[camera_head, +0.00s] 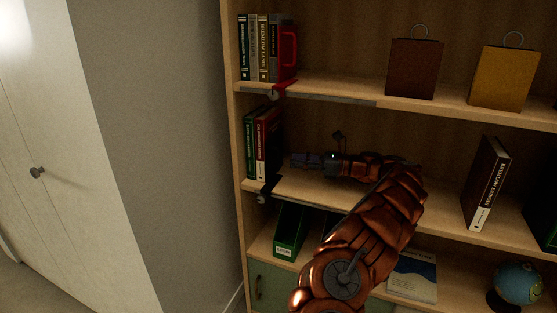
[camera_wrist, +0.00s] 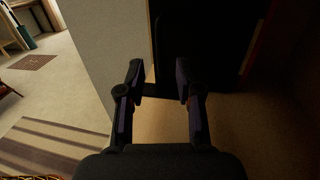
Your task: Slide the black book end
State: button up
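The black book end (camera_head: 267,187) is on the middle shelf, at the right side of a short row of books; its lower part shows at the shelf's front edge. In the wrist view a large dark upright panel (camera_wrist: 205,35), apparently the book end, fills the area ahead of my fingers. My gripper (camera_head: 297,160) reaches in from the right over the middle shelf, just right of the books. In the wrist view my gripper (camera_wrist: 158,70) has its two fingers apart. A dark strip shows between them; I cannot tell whether they touch it.
Green and red books (camera_head: 262,143) stand left of the book end. A red book end (camera_head: 289,52) stands on the upper shelf. A leaning dark book (camera_head: 486,185) is farther right on the middle shelf. Below are a green file box (camera_head: 290,231) and a globe (camera_head: 517,284).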

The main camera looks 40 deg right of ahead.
aim_at(279, 168)
jog(key=x, duration=0.6)
jog(key=shift+w+a, duration=0.15)
jog(key=shift+a, duration=0.1)
grip_shut()
dwell(0.4)
